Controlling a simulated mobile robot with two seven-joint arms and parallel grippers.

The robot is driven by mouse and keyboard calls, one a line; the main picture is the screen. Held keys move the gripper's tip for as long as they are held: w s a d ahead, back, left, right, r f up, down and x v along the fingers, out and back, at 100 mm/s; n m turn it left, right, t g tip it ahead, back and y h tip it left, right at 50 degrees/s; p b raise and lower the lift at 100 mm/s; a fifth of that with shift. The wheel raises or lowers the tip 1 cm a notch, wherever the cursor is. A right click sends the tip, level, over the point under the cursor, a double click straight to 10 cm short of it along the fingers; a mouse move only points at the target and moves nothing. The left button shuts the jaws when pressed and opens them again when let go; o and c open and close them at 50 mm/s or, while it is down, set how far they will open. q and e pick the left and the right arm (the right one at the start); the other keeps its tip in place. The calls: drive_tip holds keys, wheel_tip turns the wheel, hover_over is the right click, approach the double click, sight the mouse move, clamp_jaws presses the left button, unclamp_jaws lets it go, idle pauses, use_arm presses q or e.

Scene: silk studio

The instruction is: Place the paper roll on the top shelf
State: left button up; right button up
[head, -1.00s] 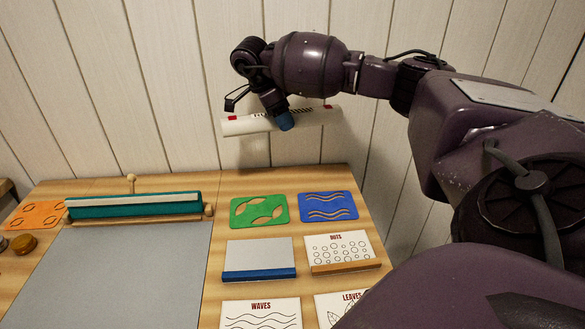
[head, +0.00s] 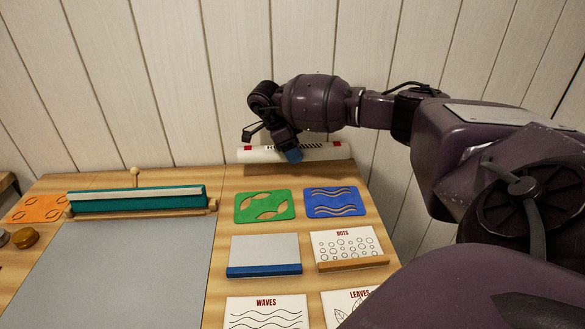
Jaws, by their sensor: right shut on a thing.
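The paper roll (head: 330,152) is a white tube with red marks and a black striped band. It lies level near the back edge of the wooden table, in front of the panelled wall. My left gripper is not in view. No shelf can be made out in this view.
A green stencil (head: 246,208) and a blue stencil (head: 318,203) lie just in front of the roll. Pattern cards, such as the dots card (head: 346,242), lie nearer. A teal bar (head: 135,199) stands at the back of a large grey sheet (head: 130,270).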

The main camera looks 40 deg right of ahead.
sight(298, 176)
drive_tip(key=shift+f+b, duration=0.3)
drive_tip(key=shift+f, duration=2.6)
drive_tip(key=shift+f, duration=0.2)
drive_tip(key=o, duration=1)
